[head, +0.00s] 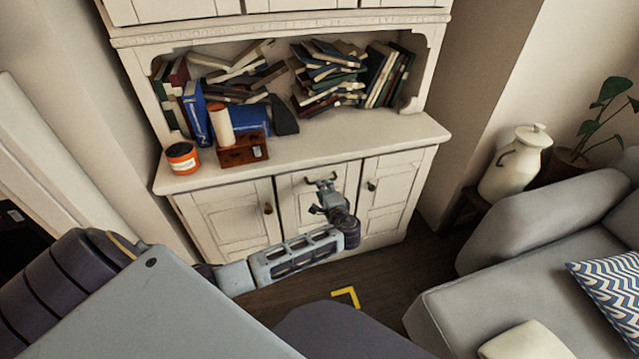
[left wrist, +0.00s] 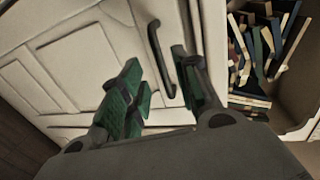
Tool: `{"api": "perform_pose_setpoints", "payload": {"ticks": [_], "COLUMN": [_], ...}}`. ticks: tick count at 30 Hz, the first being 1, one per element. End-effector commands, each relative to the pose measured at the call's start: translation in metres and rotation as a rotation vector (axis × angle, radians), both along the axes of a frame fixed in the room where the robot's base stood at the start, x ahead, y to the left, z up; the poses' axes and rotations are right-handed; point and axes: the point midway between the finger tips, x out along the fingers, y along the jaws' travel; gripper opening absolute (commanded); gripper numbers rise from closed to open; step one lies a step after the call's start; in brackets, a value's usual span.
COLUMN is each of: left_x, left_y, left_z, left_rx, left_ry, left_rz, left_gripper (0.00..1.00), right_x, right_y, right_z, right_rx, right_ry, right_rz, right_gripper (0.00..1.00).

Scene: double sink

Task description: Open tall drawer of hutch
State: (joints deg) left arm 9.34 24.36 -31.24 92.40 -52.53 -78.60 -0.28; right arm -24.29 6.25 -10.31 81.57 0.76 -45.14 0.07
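The cream hutch (head: 300,165) stands ahead, with three tall fronts below its counter. The middle front (head: 345,177) has a dark bar handle (head: 318,182) near its top and looks shut. My left gripper (head: 324,202) is just in front of this panel, close below the handle. In the left wrist view, its green-padded fingers (left wrist: 156,62) are spread, and the dark handle (left wrist: 161,58) shows between them, beyond the tips. I cannot tell whether they touch it. The gripper covers part of the middle front. My right gripper is not in view.
The left door (head: 230,215) and right door (head: 388,190) have small knobs. Books (head: 330,75), an orange jar (head: 182,158) and a wooden box (head: 243,150) sit on the hutch. A grey sofa (head: 500,290) stands at right, with dark floor (head: 385,275) between.

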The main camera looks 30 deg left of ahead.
Motion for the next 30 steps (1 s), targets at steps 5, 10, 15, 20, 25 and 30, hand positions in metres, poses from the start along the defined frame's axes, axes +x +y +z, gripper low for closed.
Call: {"api": "perform_pose_setpoints", "payload": {"ticks": [5,10,15,20,25,30], "left_x": [0.016,0.028,0.035,0.037,0.037,0.037], "left_y": [0.019,0.033,0.041,0.044,0.044,0.044], "left_z": [-0.005,-0.009,-0.011,-0.012,-0.012,-0.012], "left_rx": [0.001,0.002,0.000,0.000,0.000,0.000], "left_ry": [-0.002,-0.001,0.000,0.000,0.000,0.000], "left_rz": [0.001,0.001,0.001,0.001,0.000,0.000], "left_gripper": [0.32,0.32,0.32,0.32,0.32,0.17], "right_x": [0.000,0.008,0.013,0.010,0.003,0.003], "right_y": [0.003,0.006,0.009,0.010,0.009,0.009], "right_z": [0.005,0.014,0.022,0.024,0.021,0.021], "right_rx": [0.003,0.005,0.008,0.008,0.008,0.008], "right_ry": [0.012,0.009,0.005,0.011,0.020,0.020], "right_rz": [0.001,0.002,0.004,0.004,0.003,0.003], "right_gripper": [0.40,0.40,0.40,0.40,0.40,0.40]}}
